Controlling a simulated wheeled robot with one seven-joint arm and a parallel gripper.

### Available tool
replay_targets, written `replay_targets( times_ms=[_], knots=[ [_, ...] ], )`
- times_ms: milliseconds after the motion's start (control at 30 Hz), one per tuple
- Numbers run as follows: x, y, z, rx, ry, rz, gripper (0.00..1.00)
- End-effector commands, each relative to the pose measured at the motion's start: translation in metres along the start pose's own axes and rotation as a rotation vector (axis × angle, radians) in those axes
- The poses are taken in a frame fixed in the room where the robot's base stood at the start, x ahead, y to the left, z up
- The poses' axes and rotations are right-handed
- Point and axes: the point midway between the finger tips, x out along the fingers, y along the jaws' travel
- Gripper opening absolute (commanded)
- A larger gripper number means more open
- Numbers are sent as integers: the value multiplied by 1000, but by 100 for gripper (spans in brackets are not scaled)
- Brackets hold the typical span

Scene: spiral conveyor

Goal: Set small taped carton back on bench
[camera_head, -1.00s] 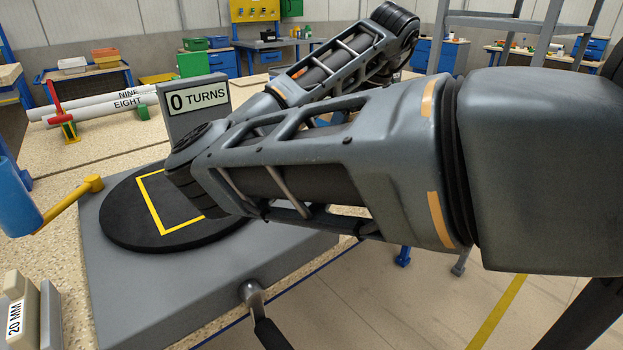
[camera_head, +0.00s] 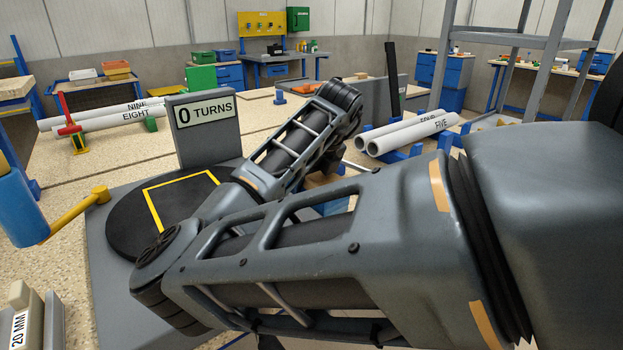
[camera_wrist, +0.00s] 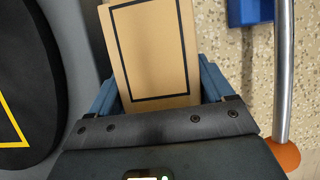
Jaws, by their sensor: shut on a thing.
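The small taped carton (camera_wrist: 155,48) is tan with a dark tape outline, and it fills the top middle of the wrist view. My gripper (camera_wrist: 158,84) is shut on it, with one blue-grey finger at each side. The speckled bench top (camera_wrist: 254,75) shows to the right of the carton in the wrist view. I cannot tell how high the carton is above what lies below. In the head view my arm hides most of the gripper and carton. The speckled bench (camera_head: 60,270) also spreads across the left of the head view.
A black turntable (camera_head: 125,222) with a yellow outline sits on a grey base beside the "0 TURNS" sign (camera_head: 204,125). A blue and yellow crank (camera_head: 75,215) is at left. White pipes (camera_head: 410,133) lie behind my arm. A metal rod (camera_wrist: 283,70) runs close right of my gripper.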

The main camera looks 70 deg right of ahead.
Motion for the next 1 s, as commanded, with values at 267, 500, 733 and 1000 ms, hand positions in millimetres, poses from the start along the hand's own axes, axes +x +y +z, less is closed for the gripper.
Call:
replay_targets(
  times_ms=[267, 500, 733, 1000],
  knots=[
    [2, 0, -1, 0, -1, -1, 27],
    [4, 0, -2, 0, 0, -1, 92],
    [4, 0, -2, 0, 0, -1, 100],
    [-13, -1, 0, 0, -4, -2, 100]
  ],
)
